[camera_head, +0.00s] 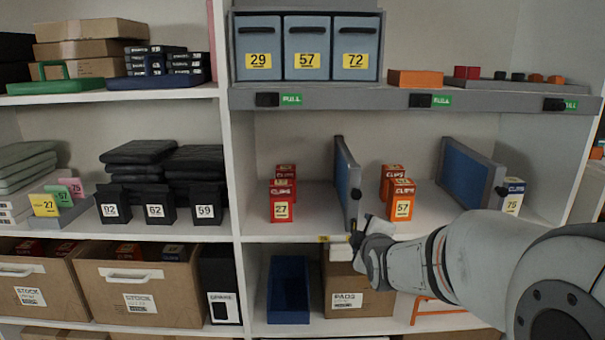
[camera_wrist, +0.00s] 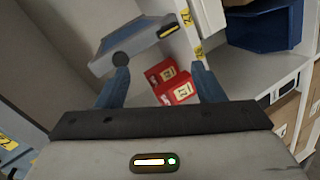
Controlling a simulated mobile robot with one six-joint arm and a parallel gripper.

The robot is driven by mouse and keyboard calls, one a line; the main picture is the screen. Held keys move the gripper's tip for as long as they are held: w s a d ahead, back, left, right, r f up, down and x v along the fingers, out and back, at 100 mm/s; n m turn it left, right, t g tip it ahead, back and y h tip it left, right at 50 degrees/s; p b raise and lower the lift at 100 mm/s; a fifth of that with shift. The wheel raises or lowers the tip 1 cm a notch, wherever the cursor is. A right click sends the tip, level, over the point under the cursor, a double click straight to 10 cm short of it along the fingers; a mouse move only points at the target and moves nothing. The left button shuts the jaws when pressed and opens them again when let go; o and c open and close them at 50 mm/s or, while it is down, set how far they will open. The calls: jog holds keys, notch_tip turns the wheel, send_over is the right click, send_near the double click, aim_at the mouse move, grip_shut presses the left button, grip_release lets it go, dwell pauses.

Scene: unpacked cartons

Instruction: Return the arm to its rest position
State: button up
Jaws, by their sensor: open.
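My arm (camera_head: 480,255) reaches in from the right of the head view, in front of the shelf unit. My gripper (camera_head: 356,230) is at the front edge of the middle shelf, just in front of the near end of a blue divider (camera_head: 346,178). In the wrist view my gripper (camera_wrist: 162,82) has its two blue-grey fingers apart, with nothing held between them. Red clips boxes (camera_wrist: 180,90) show beyond the fingers, and the divider (camera_wrist: 130,45) shows above them. The exact gap between gripper and divider is unclear.
Red boxes marked 27 (camera_head: 281,205) stand left of the divider, orange boxes marked 57 (camera_head: 401,204) right of it. A second divider (camera_head: 468,175) stands farther right. Below are a blue bin (camera_head: 288,306) and a brown carton (camera_head: 372,302). A grey pull ledge (camera_head: 345,100) runs above.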

jog(key=s+r+m+g+p, duration=0.6)
jog(key=s+r+p, duration=0.5)
jog(key=s+p, duration=0.3)
jog(key=s+r+m+g+p, duration=0.5)
jog(key=s+r+m+p, duration=0.2)
jog(key=s+r+p, duration=0.4)
jog(key=s+p, duration=0.3)
jog(key=shift+r+m+g, duration=0.15)
jog(key=shift+m+g, duration=0.25)
